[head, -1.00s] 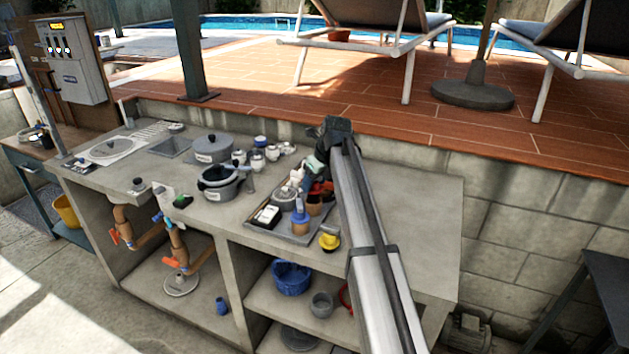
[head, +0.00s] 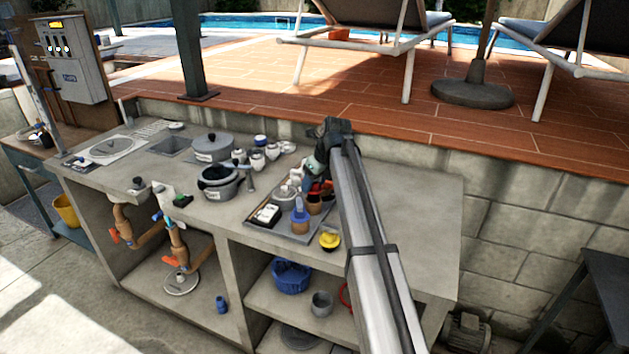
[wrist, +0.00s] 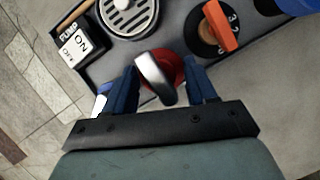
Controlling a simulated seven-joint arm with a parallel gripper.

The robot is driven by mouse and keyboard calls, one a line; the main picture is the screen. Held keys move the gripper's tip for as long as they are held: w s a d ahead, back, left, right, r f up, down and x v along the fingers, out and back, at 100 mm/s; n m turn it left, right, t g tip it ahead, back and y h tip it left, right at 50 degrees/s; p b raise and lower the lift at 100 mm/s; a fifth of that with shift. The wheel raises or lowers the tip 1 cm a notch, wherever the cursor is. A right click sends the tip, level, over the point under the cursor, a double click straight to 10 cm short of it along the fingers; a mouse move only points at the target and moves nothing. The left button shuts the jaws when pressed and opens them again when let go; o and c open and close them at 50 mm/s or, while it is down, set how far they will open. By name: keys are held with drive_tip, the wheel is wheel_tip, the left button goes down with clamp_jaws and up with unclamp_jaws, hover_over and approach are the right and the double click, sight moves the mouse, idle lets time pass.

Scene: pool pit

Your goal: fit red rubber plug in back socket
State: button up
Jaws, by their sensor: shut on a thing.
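The red rubber plug (wrist: 173,70) shows in the wrist view as a round red body with a curved metal handle over it. My gripper (wrist: 160,88) has its blue fingers on either side of the plug and is shut on it. The handle and the fingers hide part of the plug. The plug is over or at the edge of the dark tray (wrist: 103,72); its height above it is unclear. In the head view my gripper (head: 318,165) is over the tray's back right part, largely hidden by my arm. I cannot make out which opening is the back socket.
The tray holds an ON/OFF pump switch (wrist: 80,44), a round strainer (wrist: 128,14) and an orange-handled dial (wrist: 215,28). A pot (head: 221,182) and a lidded pot (head: 213,148) stand left of it. A yellow-topped item (head: 330,240) stands near the front edge. The counter's right end (head: 425,200) is clear.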

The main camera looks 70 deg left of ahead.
drive_tip(key=shift+f, duration=0.2)
drive_tip(key=shift+f, duration=1.25)
drive_tip(key=shift+f, duration=0.3)
idle(0.4)
drive_tip(key=o, duration=1.1)
drive_tip(key=shift+o, duration=0.9)
drive_tip(key=shift+r, duration=0.25)
drive_tip(key=shift+r, duration=2.3)
